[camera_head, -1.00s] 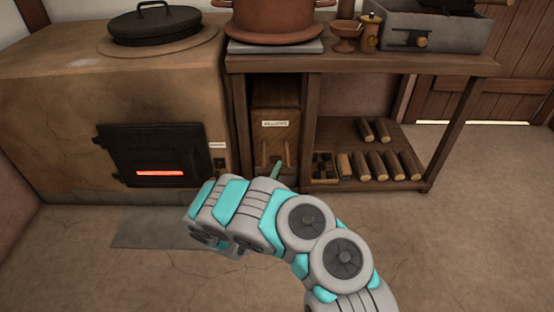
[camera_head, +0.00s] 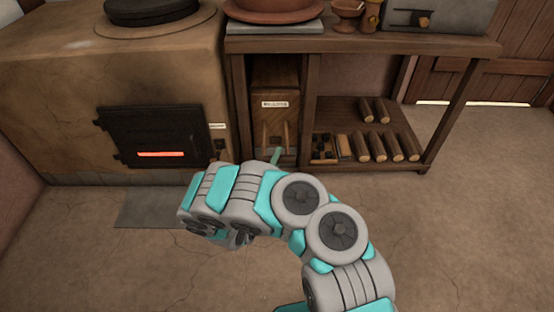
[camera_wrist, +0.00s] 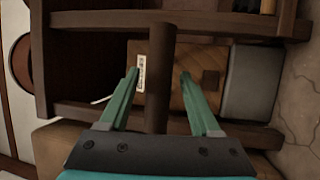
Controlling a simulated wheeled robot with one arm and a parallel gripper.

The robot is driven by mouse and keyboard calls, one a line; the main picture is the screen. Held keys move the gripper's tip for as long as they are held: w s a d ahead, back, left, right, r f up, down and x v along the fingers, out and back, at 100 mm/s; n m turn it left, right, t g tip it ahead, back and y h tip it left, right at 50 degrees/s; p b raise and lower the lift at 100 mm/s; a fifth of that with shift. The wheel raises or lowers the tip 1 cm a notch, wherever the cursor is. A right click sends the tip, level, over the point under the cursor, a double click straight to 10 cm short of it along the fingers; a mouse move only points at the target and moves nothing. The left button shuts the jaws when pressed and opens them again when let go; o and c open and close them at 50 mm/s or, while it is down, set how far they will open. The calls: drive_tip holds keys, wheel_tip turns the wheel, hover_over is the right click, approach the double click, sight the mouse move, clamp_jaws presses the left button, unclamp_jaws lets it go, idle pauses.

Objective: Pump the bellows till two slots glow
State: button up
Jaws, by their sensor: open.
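The bellows (camera_head: 275,102) are a wooden box with a white label, set under the bench; the box also shows in the wrist view (camera_wrist: 180,58). A dark wooden bar (camera_wrist: 160,75), apparently the bellows handle, stands between my fingers in the wrist view. I cannot tell whether they touch it. My gripper (camera_wrist: 160,76) is open, its two green fingers on either side of the bar. In the head view my arm hides most of the gripper. The black firebox door (camera_head: 155,135) on the stove at left shows one glowing orange slot (camera_head: 162,154); no other slot glows.
The clay stove (camera_head: 60,80) stands left of the bench (camera_head: 370,45). Logs (camera_head: 378,147) lie on the low shelf to the right of the bellows. A grey floor plate (camera_head: 150,210) lies before the stove. The front floor is open.

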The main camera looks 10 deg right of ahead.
drive_tip(key=p+v, duration=0.1)
drive_tip(key=v, duration=0.6)
drive_tip(key=shift+s+a, duration=0.2)
drive_tip(key=shift+s, duration=0.15)
drive_tip(key=shift+f, duration=0.1)
